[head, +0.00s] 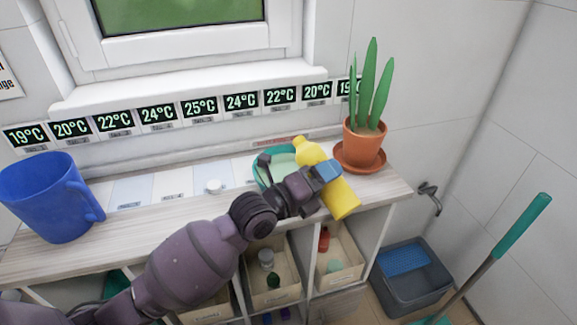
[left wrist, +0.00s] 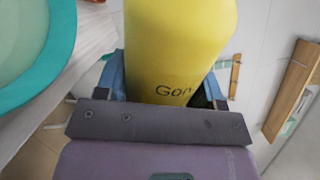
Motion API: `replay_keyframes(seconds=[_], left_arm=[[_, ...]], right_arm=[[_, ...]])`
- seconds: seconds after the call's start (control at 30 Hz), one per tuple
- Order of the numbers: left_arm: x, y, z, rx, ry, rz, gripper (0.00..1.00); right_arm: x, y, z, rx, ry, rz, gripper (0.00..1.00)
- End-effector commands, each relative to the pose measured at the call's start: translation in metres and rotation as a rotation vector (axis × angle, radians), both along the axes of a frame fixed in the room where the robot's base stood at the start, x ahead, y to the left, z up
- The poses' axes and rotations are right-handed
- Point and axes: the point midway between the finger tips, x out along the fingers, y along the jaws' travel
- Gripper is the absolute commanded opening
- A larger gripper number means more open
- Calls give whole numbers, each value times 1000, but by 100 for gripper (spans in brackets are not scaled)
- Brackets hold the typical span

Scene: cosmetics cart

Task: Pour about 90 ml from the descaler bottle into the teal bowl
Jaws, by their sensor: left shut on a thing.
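The yellow descaler bottle (head: 340,193) is held by my left gripper (head: 325,173) above the right part of the counter. It is tilted, with its neck up and to the left, near the teal bowl. The bottle fills the middle of the left wrist view (left wrist: 180,45), with part of a printed word on it. The teal bowl (head: 259,177) is on the counter, partly hidden by my gripper and the bottle. Its rim also shows in the left wrist view (left wrist: 62,62). I cannot see whether liquid leaves the bottle. My right gripper is not in view.
A potted plant (head: 364,143) on a saucer stands right of the bowl. A blue mug (head: 45,205) stands at the left. A white cap (head: 213,187) lies on the counter (head: 95,232). Bins, a grey bucket (head: 412,283) and a teal-handled tool (head: 523,228) are lower right.

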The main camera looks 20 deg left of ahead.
Motion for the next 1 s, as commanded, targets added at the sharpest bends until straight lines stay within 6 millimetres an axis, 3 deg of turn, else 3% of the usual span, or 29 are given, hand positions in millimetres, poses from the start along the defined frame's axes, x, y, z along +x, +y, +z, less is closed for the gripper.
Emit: replay_keyframes(seconds=[0.27,0.9,1.0], left_arm=[[2,2,-1,66,-55,-1,25],[14,17,23,424,-336,1,25],[13,15,13,472,-370,0,25]], right_arm=[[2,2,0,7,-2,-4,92],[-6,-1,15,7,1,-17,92],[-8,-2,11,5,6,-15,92]])
